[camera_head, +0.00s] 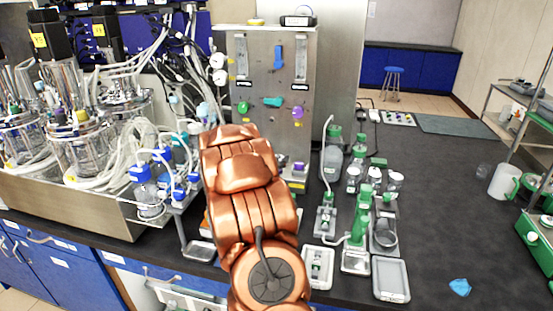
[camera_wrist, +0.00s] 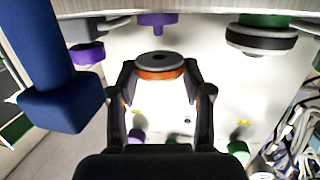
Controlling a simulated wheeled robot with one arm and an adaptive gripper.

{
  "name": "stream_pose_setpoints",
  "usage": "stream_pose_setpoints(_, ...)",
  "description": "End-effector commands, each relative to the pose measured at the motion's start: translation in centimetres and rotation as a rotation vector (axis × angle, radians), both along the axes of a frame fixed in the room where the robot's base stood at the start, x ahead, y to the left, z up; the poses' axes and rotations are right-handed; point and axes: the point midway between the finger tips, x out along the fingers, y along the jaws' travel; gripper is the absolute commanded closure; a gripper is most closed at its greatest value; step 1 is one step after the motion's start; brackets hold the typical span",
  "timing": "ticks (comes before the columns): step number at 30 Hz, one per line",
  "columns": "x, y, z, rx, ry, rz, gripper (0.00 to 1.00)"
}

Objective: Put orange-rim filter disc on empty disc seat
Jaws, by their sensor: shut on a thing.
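The orange-rim filter disc (camera_wrist: 159,74) is a flat disc with a grey top and a dark centre, in the middle of the wrist view. My gripper (camera_wrist: 160,70) is shut on it, with one black finger at each side. The disc is in front of a pale panel (camera_wrist: 215,100). In the head view my copper-coloured arm hides the gripper and the disc. I cannot make out the empty disc seat for sure in either view.
A blue bar (camera_wrist: 55,75) stands close at the left of the wrist view. In the head view a steel panel (camera_head: 268,125) stands behind my arm; the bench's right (camera_head: 440,200) has free room.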

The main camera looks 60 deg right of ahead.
Motion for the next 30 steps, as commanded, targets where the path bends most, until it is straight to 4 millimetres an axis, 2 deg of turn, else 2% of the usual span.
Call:
stream_pose_setpoints(28,0.0,0.0,-1.6,0.001,0.001,0.001,0.69)
stream_pose_setpoints(29,0.0,0.1,-1.7,0.001,0.001,0.000,0.48)
stream_pose_setpoints(30,0.0,0.1,-1.7,0.002,0.001,0.000,0.44)
